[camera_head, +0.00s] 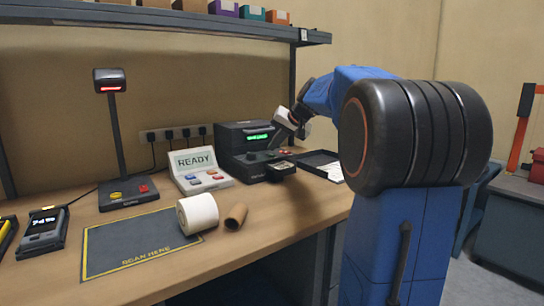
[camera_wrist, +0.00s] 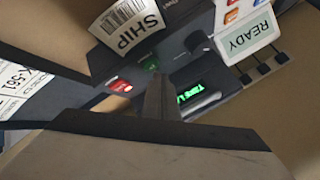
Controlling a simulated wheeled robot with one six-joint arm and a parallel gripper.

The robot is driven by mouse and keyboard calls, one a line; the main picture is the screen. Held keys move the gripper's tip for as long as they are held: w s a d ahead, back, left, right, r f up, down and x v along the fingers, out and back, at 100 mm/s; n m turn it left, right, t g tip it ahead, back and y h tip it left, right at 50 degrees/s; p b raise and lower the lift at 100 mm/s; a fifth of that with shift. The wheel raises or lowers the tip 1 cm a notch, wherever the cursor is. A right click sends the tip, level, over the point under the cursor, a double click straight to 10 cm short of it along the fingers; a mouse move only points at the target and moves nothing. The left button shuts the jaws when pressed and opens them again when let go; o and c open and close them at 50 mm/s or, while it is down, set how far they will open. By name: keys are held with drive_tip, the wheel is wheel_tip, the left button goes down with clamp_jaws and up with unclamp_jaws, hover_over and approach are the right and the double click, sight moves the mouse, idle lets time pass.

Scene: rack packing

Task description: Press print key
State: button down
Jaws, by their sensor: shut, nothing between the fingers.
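The dark label printer (camera_head: 232,151) stands at the back of the bench with a lit green display (camera_head: 257,136). In the wrist view the display (camera_wrist: 190,93) reads something like "TAKE L". A green key (camera_wrist: 152,65) and a red key (camera_wrist: 121,87) are on the printer's face. A white label marked SHIP (camera_wrist: 125,28) sticks out from the printer beside the green key. My gripper (camera_head: 274,144) is shut and empty, its tips at the printer's front. In the wrist view the fingertips (camera_wrist: 158,75) end close to the green key; I cannot tell whether they touch it.
A console reading READY (camera_head: 196,162), with several coloured keys, stands left of the printer. A white roll (camera_head: 198,213) and a brown core (camera_head: 236,217) lie on the bench near the scan mat (camera_head: 120,245). A scanner stand (camera_head: 119,140) is further left. A black tray (camera_head: 322,163) lies right.

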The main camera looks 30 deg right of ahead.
sight(274, 155)
drive_tip(key=shift+r, duration=0.2)
drive_tip(key=shift+r, duration=2.4)
